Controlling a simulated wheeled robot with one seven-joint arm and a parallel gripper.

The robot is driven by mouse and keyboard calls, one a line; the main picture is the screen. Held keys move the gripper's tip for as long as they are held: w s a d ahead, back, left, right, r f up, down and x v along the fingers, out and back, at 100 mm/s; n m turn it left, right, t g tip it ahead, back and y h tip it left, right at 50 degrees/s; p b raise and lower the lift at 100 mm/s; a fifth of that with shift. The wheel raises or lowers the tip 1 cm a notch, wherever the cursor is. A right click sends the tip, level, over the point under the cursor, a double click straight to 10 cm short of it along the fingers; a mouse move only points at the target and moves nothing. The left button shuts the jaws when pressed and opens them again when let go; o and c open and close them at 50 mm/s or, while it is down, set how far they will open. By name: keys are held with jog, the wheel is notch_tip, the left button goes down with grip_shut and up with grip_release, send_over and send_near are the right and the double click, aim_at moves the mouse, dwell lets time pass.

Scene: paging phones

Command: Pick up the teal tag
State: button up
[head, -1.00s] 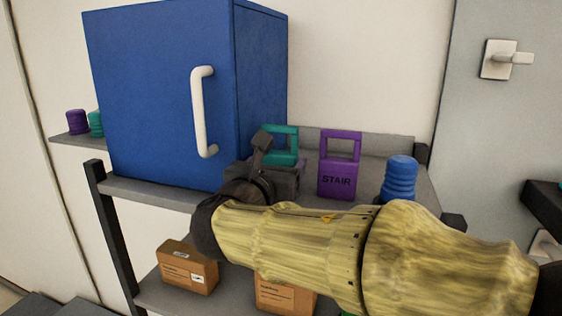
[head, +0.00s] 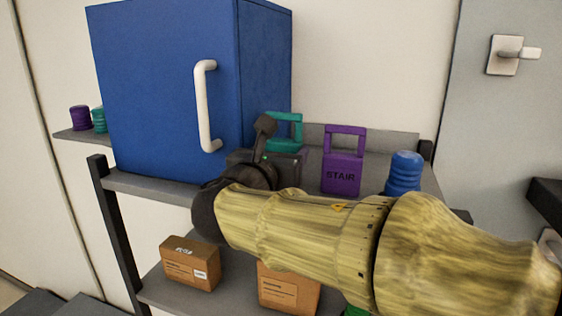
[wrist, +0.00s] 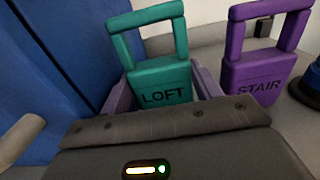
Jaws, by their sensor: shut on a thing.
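The teal tag (head: 287,130) stands upright on the shelf's top, beside the blue cabinet; in the wrist view its face reads LOFT (wrist: 162,90) and it has an open loop handle above. My gripper (wrist: 165,95) is shut on the teal tag, with one finger on each side of its body. In the head view, my gripper (head: 280,160) hides the tag's lower part. I cannot tell whether the tag's bottom touches the shelf.
A purple STAIR tag (head: 342,175) stands close to the right, with a blue ribbed object (head: 404,172) beyond it. The blue cabinet (head: 165,90) with a white handle is close on the left. Brown boxes (head: 190,264) sit on the lower shelf.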

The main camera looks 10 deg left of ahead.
notch_tip(320, 180, up, 2)
jog(key=shift+r+b, duration=0.1)
jog(key=shift+b, duration=0.3)
jog(key=s+a+b, duration=0.1)
jog(key=s+b, duration=0.5)
jog(key=s, duration=1.2)
jog(key=shift+a, duration=0.2)
jog(key=shift+s, duration=0.15)
jog(key=shift+w, duration=0.2)
